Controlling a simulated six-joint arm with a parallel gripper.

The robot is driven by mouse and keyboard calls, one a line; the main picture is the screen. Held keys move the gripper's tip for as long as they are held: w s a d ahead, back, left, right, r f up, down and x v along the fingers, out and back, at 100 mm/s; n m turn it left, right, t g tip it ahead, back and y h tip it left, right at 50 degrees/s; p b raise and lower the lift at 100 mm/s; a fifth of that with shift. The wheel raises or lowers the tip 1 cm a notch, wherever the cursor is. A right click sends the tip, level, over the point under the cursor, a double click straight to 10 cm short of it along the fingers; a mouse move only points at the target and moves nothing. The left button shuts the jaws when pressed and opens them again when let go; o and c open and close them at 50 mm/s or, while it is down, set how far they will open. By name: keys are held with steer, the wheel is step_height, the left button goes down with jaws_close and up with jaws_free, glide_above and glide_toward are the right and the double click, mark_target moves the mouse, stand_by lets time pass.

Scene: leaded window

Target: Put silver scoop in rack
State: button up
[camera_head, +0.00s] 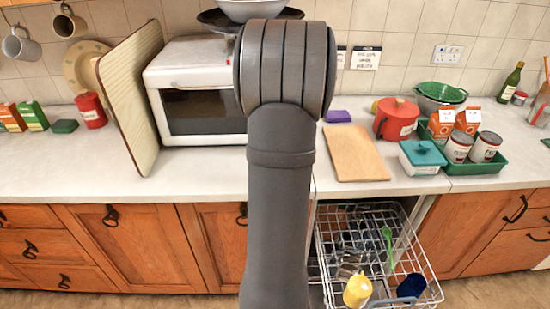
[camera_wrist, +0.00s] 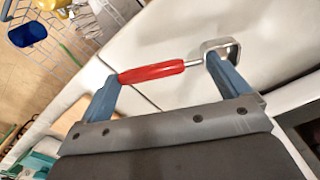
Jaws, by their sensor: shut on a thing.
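The silver scoop (camera_wrist: 221,47) has a red handle (camera_wrist: 152,72) and a small silver head, seen in the wrist view. My gripper (camera_wrist: 163,69) is shut on it, with the scoop spanning between its two blue fingers: handle end at the left finger, head at the right. The white wire rack (camera_head: 432,278) is pulled out below the counter at lower right in the head view. Part of the rack also shows at upper left in the wrist view (camera_wrist: 62,48). In the head view my arm hides the gripper and scoop.
The rack holds a yellow mug (camera_head: 357,290), a dark blue cup (camera_head: 411,286) and a green utensil (camera_head: 388,246). A wooden board (camera_head: 355,153) lies on the counter (camera_head: 420,186) above it. A green tray (camera_head: 470,167) with cans stands at right.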

steer(key=s+d+m, duration=0.4)
steer(key=s+d, duration=0.4)
steer(key=d, duration=0.3)
steer(key=s+d+m, duration=0.3)
steer(key=s+d, duration=0.5)
steer(key=d, duration=0.2)
steer(key=shift+s+d+f+m, duration=1.55)
steer(key=shift+f+m, duration=1.35)
steer(key=shift+f, duration=2.9)
steer(key=shift+s+d+f+m, duration=1.55)
steer(key=shift+f+m, duration=1.35)
steer(key=shift+f, duration=2.95)
steer(key=shift+s+d+f+m, duration=1.55)
steer(key=shift+f+m, duration=1.35)
steer(key=shift+f, duration=2.9)
steer(key=o, duration=0.8)
steer(key=shift+c, duration=0.2)
